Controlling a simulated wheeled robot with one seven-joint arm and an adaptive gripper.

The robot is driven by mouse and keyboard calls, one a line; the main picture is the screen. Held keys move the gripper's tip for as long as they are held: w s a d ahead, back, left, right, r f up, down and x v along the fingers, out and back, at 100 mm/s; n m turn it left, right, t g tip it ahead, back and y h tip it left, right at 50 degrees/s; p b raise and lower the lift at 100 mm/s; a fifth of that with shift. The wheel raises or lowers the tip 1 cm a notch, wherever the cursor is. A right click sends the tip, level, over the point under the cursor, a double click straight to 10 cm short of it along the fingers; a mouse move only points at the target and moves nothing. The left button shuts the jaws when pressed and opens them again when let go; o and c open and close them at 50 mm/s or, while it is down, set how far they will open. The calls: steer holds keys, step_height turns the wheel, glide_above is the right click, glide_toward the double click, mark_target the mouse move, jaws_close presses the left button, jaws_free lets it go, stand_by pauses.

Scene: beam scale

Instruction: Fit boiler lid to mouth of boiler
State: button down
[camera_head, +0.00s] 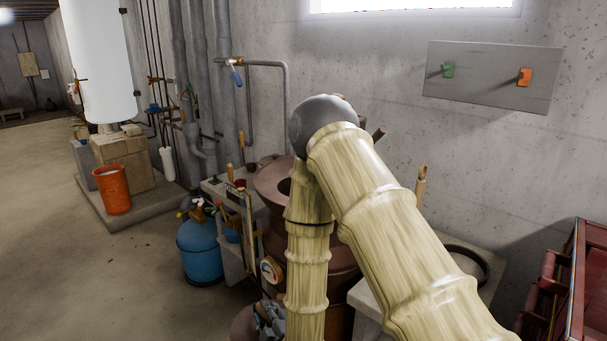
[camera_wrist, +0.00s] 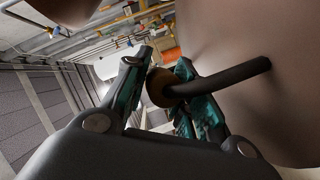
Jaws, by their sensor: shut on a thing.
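The boiler (camera_head: 272,178) is a reddish-brown vessel in the head view, with its dark round mouth open at the top; my arm hides much of its right side. My gripper (camera_head: 270,318) shows low at the front of the boiler, partly behind my arm and below the level of the mouth. In the wrist view the gripper (camera_wrist: 160,92) is shut on a dark rod-like handle (camera_wrist: 235,80) with a rounded end. The handle joins a large smooth brown surface (camera_wrist: 275,40), seemingly the boiler lid. A brown rounded part (camera_head: 242,325) beside the gripper looks like the same lid.
A blue tank (camera_head: 200,247) stands left of the boiler, and an orange bucket (camera_head: 111,188) is farther left. A dial gauge (camera_head: 270,270) sits close to the gripper. A dark red cart (camera_head: 577,290) stands at right. The floor at left is clear.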

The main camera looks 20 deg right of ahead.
step_height(320, 180, up, 11)
steer(key=p, duration=0.9)
steer(key=shift+a+f+p, duration=0.1)
steer(key=shift+f+p, duration=0.05)
steer(key=shift+p, duration=0.15)
steer(key=shift+s, duration=0.1)
